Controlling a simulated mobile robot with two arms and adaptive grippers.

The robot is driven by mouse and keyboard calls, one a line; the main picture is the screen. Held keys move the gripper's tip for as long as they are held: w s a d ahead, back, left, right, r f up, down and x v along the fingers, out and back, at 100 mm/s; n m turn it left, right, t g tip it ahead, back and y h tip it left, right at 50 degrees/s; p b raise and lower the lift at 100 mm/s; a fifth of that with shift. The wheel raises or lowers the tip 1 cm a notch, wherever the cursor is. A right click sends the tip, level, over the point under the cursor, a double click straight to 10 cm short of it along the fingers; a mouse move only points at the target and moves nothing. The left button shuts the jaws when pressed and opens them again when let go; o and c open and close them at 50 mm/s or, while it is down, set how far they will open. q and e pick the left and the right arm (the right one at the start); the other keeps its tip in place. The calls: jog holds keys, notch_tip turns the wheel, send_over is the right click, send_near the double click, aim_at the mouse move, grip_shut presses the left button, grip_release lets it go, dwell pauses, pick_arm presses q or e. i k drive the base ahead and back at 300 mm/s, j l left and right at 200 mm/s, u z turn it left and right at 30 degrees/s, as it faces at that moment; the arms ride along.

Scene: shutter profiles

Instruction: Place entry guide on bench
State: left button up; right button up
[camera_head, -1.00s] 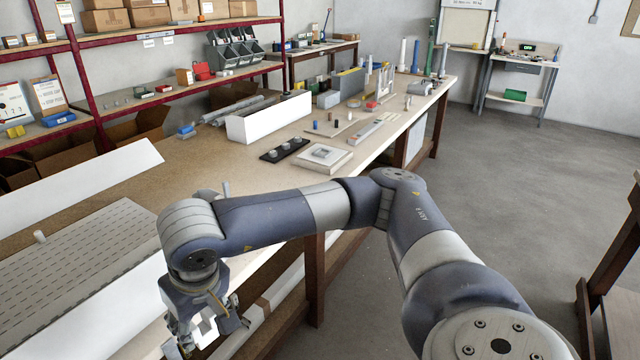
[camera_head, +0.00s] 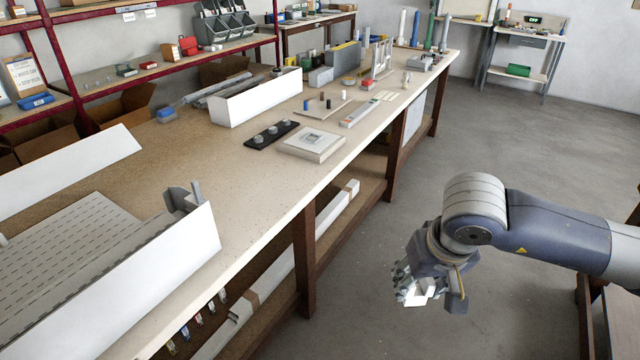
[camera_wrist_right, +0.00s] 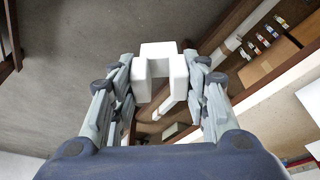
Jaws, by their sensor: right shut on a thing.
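My right gripper (camera_head: 426,290) is shut on a small white U-shaped piece, the entry guide (camera_head: 420,296). It holds the piece over the open floor, to the right of the bench and clear of its front edge. In the right wrist view the entry guide (camera_wrist_right: 160,70) sits between the two fingers of the right gripper (camera_wrist_right: 160,82), its notch facing the camera. The bench (camera_head: 240,190) has a brown speckled top with a pale front edge. My left gripper is not in view.
A long white box with a slotted panel (camera_head: 170,262) lies at the bench's near left. A pale square block (camera_head: 312,143) and a black strip with knobs (camera_head: 271,134) stand farther back. Bare bench top lies between them. A lower shelf holds a long white profile (camera_head: 262,292).

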aim_at(245, 195)
jog(key=i+l+z, duration=0.1)
jog(key=i+z, duration=0.45)
jog(key=i+u, duration=0.15)
jog(key=u, duration=0.3)
jog(key=i+u, duration=0.15)
jog(key=u, duration=0.3)
jog(key=i+u, duration=0.15)
jog(key=u, duration=0.3)
jog(key=i+u, duration=0.1)
jog(key=u, duration=0.35)
jog(key=i+u, duration=0.15)
jog(key=u, duration=0.3)
